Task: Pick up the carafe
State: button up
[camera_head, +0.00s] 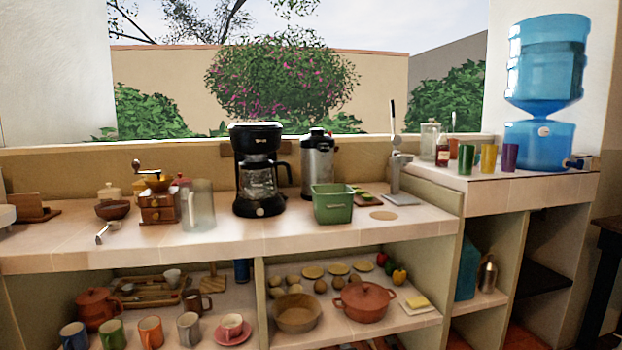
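A black coffee maker (257,140) stands on the tiled counter, left of the middle. A glass carafe (257,183) with a black handle on its right sits inside it, on the base under the brewing head. A tall, pale, see-through pitcher (200,206) stands apart to the left, beside a wooden coffee grinder (158,208). I cannot tell for sure which of the two vessels is the task's carafe. My gripper is not in view.
A green bin (332,204) and a steel dispenser (318,165) stand right of the coffee maker. A spoon (103,232) lies near the counter's front edge. Shelves below hold mugs, a red pot (364,303) and a bowl (296,314). A blue water jug (547,62) stands far right.

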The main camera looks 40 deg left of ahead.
aim_at(258, 180)
jog(key=z, duration=1.4)
jog(key=k, duration=2.05)
jog(key=u, duration=1.5)
jog(key=i, duration=0.5)
